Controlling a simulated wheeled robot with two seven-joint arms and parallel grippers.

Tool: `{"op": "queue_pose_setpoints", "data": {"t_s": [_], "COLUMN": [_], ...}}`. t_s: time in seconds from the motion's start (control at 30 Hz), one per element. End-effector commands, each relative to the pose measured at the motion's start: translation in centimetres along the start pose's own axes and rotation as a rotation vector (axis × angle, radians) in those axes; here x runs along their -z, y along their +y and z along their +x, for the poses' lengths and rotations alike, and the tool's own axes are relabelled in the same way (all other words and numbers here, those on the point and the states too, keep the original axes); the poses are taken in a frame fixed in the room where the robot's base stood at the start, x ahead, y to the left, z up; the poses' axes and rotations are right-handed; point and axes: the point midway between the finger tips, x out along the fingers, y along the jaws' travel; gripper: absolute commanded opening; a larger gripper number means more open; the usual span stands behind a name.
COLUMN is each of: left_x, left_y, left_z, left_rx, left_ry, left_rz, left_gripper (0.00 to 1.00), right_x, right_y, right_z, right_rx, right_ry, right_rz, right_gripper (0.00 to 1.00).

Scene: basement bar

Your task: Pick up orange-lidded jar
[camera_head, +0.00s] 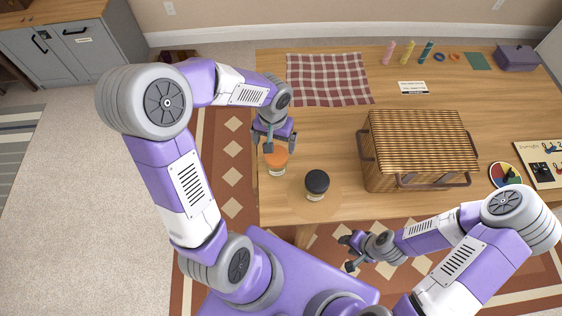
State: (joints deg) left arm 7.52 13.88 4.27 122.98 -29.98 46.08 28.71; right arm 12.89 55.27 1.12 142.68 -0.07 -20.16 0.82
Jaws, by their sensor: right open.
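The orange-lidded jar (276,161) stands upright on the wooden table (330,132) near its left edge. My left gripper (269,146) is right at the jar's far side, over or just behind its lid. I cannot tell whether it touches the jar or how far its fingers are apart. A black-lidded jar (317,184) stands to the right of the orange-lidded jar and a little nearer. My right gripper (349,253) is open and empty, low in front of the table's near edge.
A wicker basket (418,142) with handles stands right of the jars. A checked cloth (328,79) lies at the back left, with a small label card (413,87) to its right. Small coloured items and a purple box (516,57) line the far edge. A round colour dial (504,175) lies at right.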

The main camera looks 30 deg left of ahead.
Motion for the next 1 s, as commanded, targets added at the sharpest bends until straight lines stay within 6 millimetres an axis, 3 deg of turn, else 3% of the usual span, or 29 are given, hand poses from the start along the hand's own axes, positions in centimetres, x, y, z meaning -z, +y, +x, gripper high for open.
{"op": "queue_pose_setpoints", "data": {"t_s": [0.37,0.7,0.93,1.0], "left_x": [-0.1,-0.5,-0.4,-0.4], "left_y": [0.2,0.6,0.7,0.7], "left_z": [3.5,8.0,8.0,8.0], "left_rx": [0.000,-0.001,-0.001,-0.001], "left_ry": [-0.001,-0.002,0.000,0.000], "left_rz": [0.001,0.000,0.000,0.000], "left_gripper": [1.00,1.00,1.00,0.89], "right_x": [0.0,0.1,0.1,0.1], "right_y": [0.5,1.1,1.0,1.0], "right_z": [1.3,2.9,2.8,2.8], "right_rx": [0.000,0.000,0.000,0.000], "right_ry": [0.000,0.000,0.000,0.000], "right_rz": [0.000,0.000,0.000,0.000], "right_gripper": [0.43,0.43,0.43,0.43]}}
